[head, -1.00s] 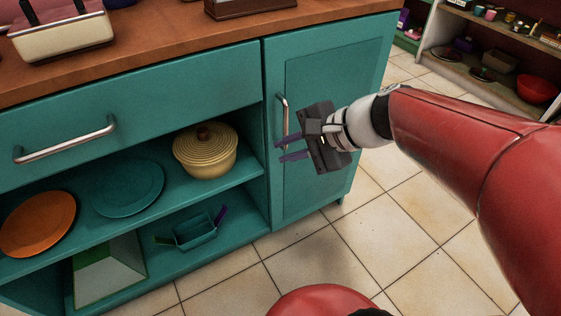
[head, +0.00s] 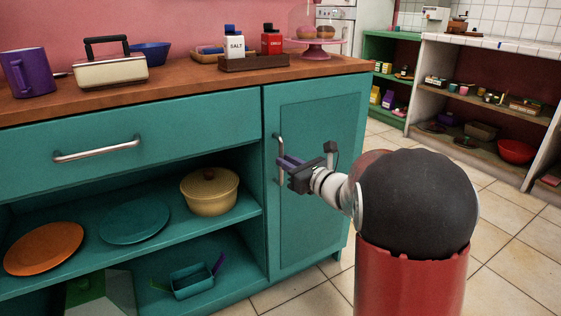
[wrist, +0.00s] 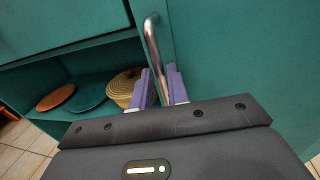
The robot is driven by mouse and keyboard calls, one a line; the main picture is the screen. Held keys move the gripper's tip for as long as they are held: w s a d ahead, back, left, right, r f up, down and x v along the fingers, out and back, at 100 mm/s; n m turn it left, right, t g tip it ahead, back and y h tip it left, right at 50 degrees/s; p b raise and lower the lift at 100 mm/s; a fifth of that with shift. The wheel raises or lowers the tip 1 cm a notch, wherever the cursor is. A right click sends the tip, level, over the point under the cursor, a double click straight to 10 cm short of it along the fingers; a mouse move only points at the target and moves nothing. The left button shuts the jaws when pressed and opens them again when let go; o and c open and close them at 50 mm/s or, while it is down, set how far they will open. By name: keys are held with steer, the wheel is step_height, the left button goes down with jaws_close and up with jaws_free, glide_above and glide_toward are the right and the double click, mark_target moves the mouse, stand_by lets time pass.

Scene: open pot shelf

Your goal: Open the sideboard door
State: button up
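The teal sideboard door (head: 318,185) is a panelled front at the right end of the sideboard and looks closed against its frame. Its curved metal handle (head: 279,155) stands upright near the door's left edge. In the wrist view the handle (wrist: 152,42) runs down between the two purple fingers of my gripper (wrist: 160,84). In the head view my gripper (head: 288,164) is at the handle, its fingers close together.
Left of the door are a drawer with a metal handle (head: 98,149) and open shelves with a yellow pot (head: 209,194), plates and a teal dish (head: 192,281). Tiled floor (head: 500,240) lies free to the right, before a white shelf unit (head: 440,70).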

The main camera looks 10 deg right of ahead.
steer(key=shift+x, duration=1.5)
jaws_close()
steer(key=shift+s+d, duration=0.1)
